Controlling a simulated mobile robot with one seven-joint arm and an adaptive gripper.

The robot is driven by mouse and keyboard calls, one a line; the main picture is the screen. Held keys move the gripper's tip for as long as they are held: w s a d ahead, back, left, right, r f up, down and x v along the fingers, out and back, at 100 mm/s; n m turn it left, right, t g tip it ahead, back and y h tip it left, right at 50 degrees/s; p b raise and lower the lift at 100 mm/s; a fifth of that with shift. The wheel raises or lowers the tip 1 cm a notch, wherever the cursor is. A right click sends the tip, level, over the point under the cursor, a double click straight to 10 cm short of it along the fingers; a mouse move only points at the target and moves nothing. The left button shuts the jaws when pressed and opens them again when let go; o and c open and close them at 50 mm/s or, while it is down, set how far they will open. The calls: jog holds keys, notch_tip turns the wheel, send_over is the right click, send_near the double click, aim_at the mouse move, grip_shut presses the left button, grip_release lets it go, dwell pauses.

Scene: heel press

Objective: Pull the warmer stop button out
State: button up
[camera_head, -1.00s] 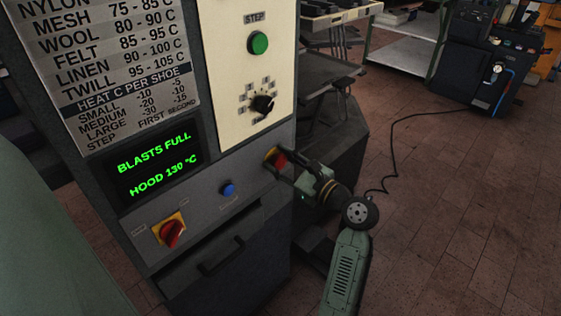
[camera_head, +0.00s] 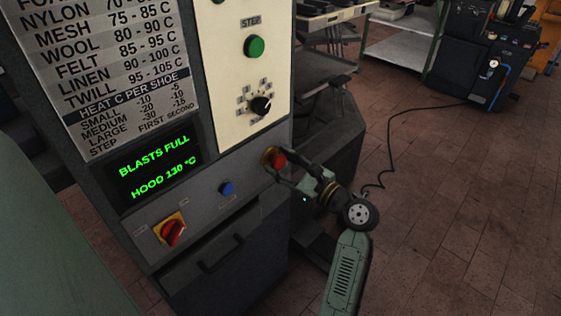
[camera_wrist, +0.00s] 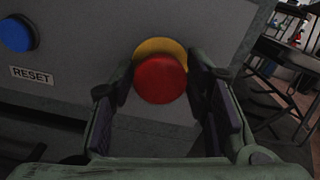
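The warmer stop button (camera_head: 279,161) is a red mushroom head on a yellow collar (camera_head: 267,155), at the right end of the grey control panel. In the wrist view the red head (camera_wrist: 160,79) fills the middle, with the yellow collar (camera_wrist: 160,46) showing above it. My gripper (camera_head: 286,168) is at the button, pointing at the panel from the right. Its fingers are open, one on each side of the red head, with a narrow gap on the left and little or none on the right. How far out the button stands is hard to tell.
A blue reset button (camera_head: 226,188) and a red-and-yellow rotary switch (camera_head: 172,231) are left on the panel. Above are a lit green display (camera_head: 155,166), a dark knob (camera_head: 261,105) and a green step button (camera_head: 254,46). Open floor (camera_head: 450,220) lies to the right.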

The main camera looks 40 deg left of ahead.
jog(key=o, duration=0.3)
jog(key=d, duration=0.8)
jog(key=s+d, duration=0.1)
jog(key=d, duration=0.3)
dwell(0.3)
